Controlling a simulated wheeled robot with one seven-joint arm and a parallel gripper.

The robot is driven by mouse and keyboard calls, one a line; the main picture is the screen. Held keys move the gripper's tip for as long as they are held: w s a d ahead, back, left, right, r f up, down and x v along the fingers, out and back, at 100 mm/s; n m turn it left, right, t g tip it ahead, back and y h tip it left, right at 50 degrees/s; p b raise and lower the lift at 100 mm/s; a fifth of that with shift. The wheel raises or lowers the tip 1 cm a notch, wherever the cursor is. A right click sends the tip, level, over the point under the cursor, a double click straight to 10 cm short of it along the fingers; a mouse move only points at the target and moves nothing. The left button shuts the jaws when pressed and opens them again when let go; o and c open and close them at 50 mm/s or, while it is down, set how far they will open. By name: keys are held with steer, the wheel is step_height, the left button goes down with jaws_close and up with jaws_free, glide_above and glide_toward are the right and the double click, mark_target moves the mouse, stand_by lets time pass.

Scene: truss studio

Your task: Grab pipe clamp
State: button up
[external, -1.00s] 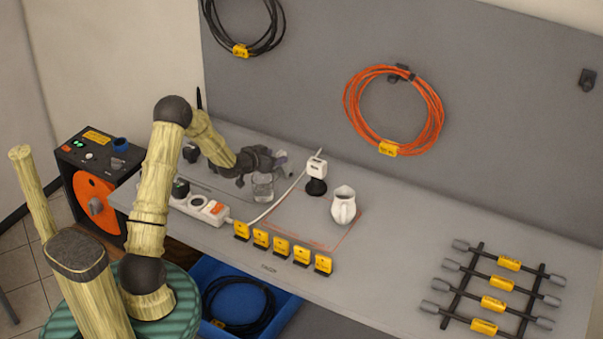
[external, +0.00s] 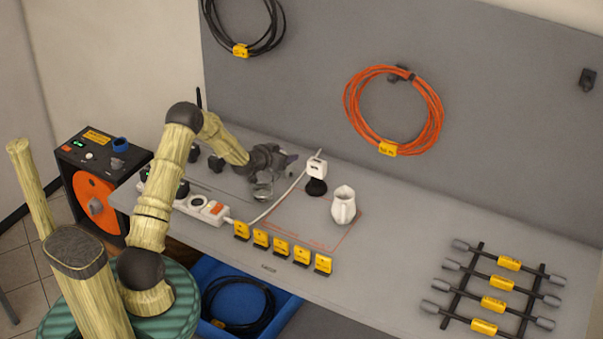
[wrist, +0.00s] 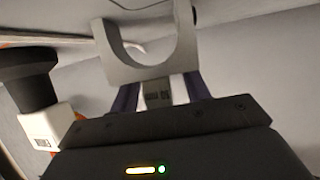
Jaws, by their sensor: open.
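A grey C-shaped piece, which looks like the pipe clamp (wrist: 140,74), shows in the wrist view just beyond my gripper (wrist: 160,92). Its curved opening faces the top of the picture. My gripper's dark purple fingers are apart, one on each side of the narrower part below the curve. I cannot tell whether they touch it. In the external view, my gripper (external: 286,160) is low over the back left of the bench, and I cannot make out the clamp there.
A white block on a black stand (external: 316,172) is close at right; it also shows in the wrist view (wrist: 45,125). A white jug (external: 343,206), power strip (external: 205,208) and yellow tags (external: 281,249) are nearby. The rack of rods (external: 495,290) is far right.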

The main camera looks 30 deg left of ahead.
stand_by(0.5)
jaws_close()
step_height(320, 180, up, 10)
steer(key=b, duration=0.1)
stand_by(0.5)
stand_by(0.4)
